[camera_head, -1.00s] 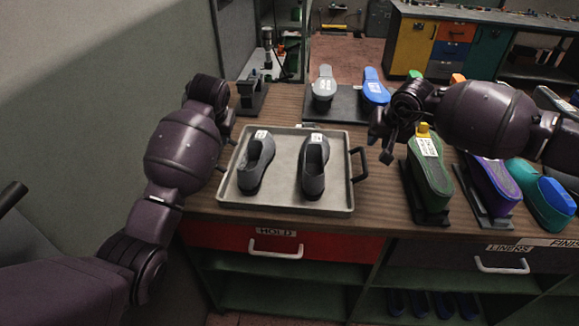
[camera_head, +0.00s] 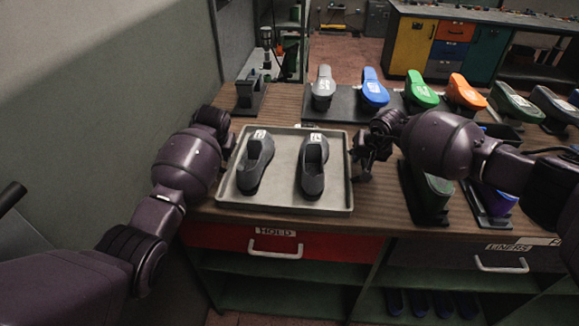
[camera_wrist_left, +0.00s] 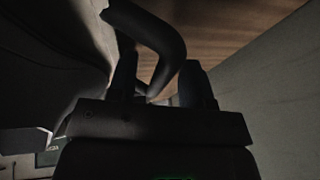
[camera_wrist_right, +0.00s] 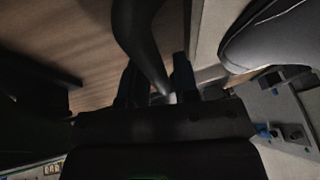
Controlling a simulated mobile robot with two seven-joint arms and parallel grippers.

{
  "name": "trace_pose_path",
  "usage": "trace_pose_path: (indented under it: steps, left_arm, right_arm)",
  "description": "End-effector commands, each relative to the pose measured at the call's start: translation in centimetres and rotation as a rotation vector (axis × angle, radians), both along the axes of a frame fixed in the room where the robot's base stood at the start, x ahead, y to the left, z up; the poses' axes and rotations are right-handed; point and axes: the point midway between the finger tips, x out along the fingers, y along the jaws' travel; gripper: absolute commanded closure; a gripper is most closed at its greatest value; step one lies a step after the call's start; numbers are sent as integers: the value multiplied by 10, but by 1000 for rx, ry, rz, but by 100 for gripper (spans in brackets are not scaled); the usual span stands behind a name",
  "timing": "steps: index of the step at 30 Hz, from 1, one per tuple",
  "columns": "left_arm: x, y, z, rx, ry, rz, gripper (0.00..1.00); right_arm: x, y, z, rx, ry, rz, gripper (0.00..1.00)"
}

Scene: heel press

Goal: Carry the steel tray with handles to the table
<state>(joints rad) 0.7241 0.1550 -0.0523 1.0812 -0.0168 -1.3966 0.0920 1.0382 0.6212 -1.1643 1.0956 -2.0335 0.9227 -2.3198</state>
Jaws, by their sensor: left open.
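The steel tray (camera_head: 284,206) sits on the wooden bench top, holding two dark grey shoes (camera_head: 255,163) (camera_head: 313,166) with white labels. My left gripper (camera_head: 228,150) is at the tray's left side, mostly hidden behind my arm in the head view. In the left wrist view its open fingers (camera_wrist_left: 160,85) stand on either side of a dark curved handle (camera_wrist_left: 165,45). My right gripper (camera_head: 360,168) is at the tray's right handle, which it covers. In the right wrist view the handle (camera_wrist_right: 140,40) runs between its fingers (camera_wrist_right: 160,85); I cannot tell whether they grip it.
Several coloured shoe forms, such as a blue one (camera_head: 374,88) and a green one (camera_head: 421,90), stand behind and right of the tray. A black stand (camera_head: 249,93) is at the back left. A wall (camera_head: 110,100) is close on the left. Another workbench (camera_head: 470,25) is across the room.

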Motion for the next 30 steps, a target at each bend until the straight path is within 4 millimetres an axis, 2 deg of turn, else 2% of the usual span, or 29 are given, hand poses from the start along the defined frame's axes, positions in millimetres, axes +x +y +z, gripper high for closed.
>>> trace_pose_path:
  steps: [11, 16, 20, 30]
  left_arm:
    - [1, 1, -2, 0, 0, 0, 54]
    - [1, 1, -2, 0, 1, 0, 80]
    - [1, 0, -2, 0, 1, 0, 100]
    - [2, 0, 0, 1, -3, 0, 100]
  right_arm:
    - [1, 1, -2, 1, 0, 1, 72]
    - [1, 1, -2, 1, 0, 1, 98]
    - [1, 1, -2, 1, 0, 1, 100]
    - [2, 1, 0, 1, -3, 1, 100]
